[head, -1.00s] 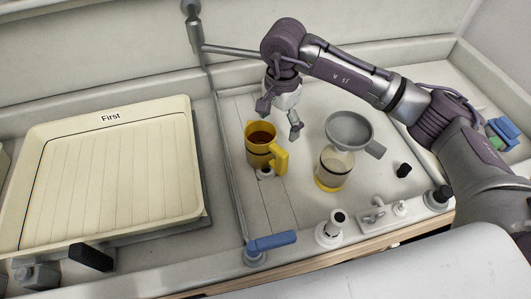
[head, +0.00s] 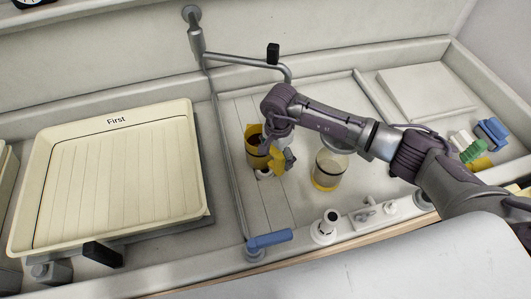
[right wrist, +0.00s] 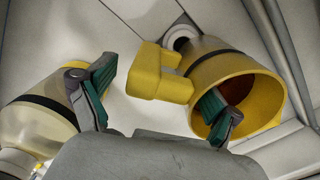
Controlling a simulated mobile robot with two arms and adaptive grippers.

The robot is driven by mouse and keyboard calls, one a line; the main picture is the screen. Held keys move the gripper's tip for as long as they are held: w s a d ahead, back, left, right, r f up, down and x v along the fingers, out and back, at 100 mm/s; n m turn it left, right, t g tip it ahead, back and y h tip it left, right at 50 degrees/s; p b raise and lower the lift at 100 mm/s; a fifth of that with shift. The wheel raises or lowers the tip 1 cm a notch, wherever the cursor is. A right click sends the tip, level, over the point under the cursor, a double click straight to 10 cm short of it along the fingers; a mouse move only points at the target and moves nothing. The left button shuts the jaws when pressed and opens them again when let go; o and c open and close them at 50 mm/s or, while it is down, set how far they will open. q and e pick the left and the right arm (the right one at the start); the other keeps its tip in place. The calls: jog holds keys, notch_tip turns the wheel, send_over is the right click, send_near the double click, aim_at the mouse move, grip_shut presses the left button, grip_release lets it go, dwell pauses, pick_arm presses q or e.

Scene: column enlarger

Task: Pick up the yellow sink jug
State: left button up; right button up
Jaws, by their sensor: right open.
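The yellow sink jug (head: 253,157) stands on the sink's ridged board, with dark brown contents. In the right wrist view the jug (right wrist: 255,77) shows its open mouth and its thick yellow handle (right wrist: 158,76). My right gripper (head: 279,154) is over the jug's handle side in the head view and partly covers it. In the right wrist view my right gripper (right wrist: 160,82) is open. The handle lies between its fingers, and one finger overlaps the jug's mouth; I cannot tell whether they touch. My left gripper is not in view.
A clear container with a yellow base (head: 329,172) stands right of the jug, close to one finger in the wrist view. A cream tray marked "First" (head: 103,180) is at left. A metal pipe (head: 243,60) and blue-handled tap (head: 270,240) are nearby.

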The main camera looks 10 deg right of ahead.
grip_shut()
jog(key=shift+w+r+b, duration=0.1)
jog(key=shift+r+b, duration=0.2)
jog(key=shift+r, duration=0.3)
notch_tip(320, 180, up, 8)
jog(key=b, duration=0.2)
jog(key=shift+r+b, duration=0.1)
jog(key=shift+b, duration=0.2)
jog(key=shift+r, duration=0.35)
jog(key=c, duration=0.6)
grip_release()
grip_shut()
